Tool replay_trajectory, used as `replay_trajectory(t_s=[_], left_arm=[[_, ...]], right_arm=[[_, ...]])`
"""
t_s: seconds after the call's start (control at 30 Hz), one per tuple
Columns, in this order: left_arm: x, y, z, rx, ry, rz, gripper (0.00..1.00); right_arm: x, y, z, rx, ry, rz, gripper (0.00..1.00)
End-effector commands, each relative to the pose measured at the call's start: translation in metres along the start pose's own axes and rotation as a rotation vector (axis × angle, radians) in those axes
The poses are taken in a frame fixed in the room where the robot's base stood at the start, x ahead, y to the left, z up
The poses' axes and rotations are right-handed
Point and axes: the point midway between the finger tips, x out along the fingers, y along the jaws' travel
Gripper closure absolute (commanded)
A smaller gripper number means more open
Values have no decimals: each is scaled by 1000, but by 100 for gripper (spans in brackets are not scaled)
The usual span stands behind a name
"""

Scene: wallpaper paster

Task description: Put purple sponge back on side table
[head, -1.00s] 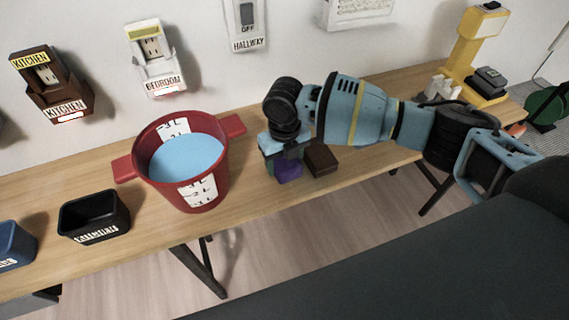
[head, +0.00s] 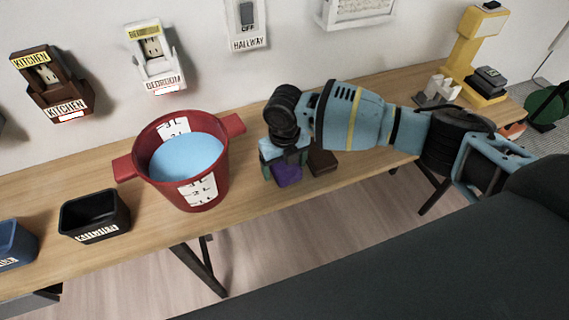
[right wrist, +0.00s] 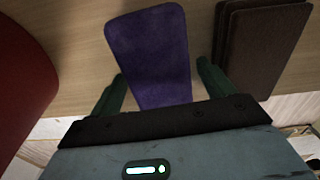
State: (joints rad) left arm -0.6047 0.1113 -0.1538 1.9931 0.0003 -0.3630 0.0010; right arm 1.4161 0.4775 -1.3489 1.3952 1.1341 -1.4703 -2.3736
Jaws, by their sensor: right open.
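The purple sponge (head: 287,175) stands on the wooden side table (head: 250,198) near its front edge, beside a dark brown block (head: 322,162). My right gripper (head: 283,165) is over the sponge from above. In the right wrist view the sponge (right wrist: 155,55) lies between the two green fingers (right wrist: 162,75), with a small gap visible at the right finger. The fingers are open around it. The brown block (right wrist: 255,45) is just right of the right finger. My left gripper is not in view.
A red pot (head: 208,190) with blue contents stands left of the sponge. A black bin (head: 92,215) and a blue bin (head: 15,245) are further left. A yellow device (head: 470,55) stands at the far right. Table behind the pot is clear.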

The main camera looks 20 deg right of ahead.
Motion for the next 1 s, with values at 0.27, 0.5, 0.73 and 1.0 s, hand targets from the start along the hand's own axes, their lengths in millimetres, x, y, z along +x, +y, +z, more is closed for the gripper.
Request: replay_trajectory(t_s=[0.27, 0.5, 0.73, 1.0], left_arm=[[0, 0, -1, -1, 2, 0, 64], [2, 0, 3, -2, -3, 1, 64], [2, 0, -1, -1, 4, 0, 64], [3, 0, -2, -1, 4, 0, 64]], right_arm=[[-14, 0, 1, -1, -3, 1, 19], [-53, 3, 5, -1, -2, 2, 19], [-76, 2, 6, -1, -2, 0, 19], [-78, 2, 5, -1, -1, 0, 19]])
